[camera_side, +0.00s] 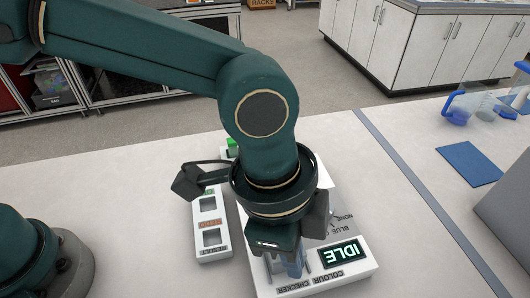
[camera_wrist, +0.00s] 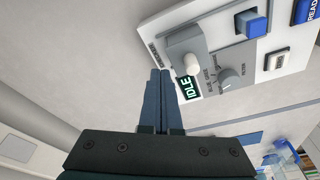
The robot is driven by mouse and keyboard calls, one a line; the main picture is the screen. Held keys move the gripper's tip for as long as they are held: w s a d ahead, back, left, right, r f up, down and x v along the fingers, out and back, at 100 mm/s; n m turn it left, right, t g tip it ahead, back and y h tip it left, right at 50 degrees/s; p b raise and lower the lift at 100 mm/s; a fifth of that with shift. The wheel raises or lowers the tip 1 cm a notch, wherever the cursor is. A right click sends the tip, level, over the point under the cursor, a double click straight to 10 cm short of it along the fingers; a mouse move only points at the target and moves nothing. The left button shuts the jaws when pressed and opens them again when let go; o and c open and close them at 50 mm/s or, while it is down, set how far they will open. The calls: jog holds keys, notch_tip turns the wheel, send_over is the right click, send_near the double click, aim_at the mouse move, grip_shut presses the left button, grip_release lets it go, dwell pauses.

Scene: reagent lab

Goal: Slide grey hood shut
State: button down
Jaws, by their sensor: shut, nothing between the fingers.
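The white colour checker (camera_side: 362,273) stands on the bench, its screen (camera_side: 341,254) reading IDLE. In the wrist view the checker (camera_wrist: 268,72) is at the upper right. A grey rounded block that looks like the hood (camera_wrist: 183,47) sits at its left end, with a pale rounded peg (camera_wrist: 192,63) beside it. In the side view my gripper (camera_side: 288,266) covers the hood.
A filter knob (camera_wrist: 230,79) is near the screen, and a blue READ button (camera_wrist: 306,10) is at the far end. A white rack (camera_side: 213,252) stands close left of the checker. A blue mat (camera_side: 469,163) and clear vessels (camera_side: 477,105) lie right, across bare bench.

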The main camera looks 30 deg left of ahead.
notch_tip(320, 180, up, 5)
jog(key=shift+w+r, duration=0.1)
jog(key=shift+w, duration=0.05)
dwell(0.4)
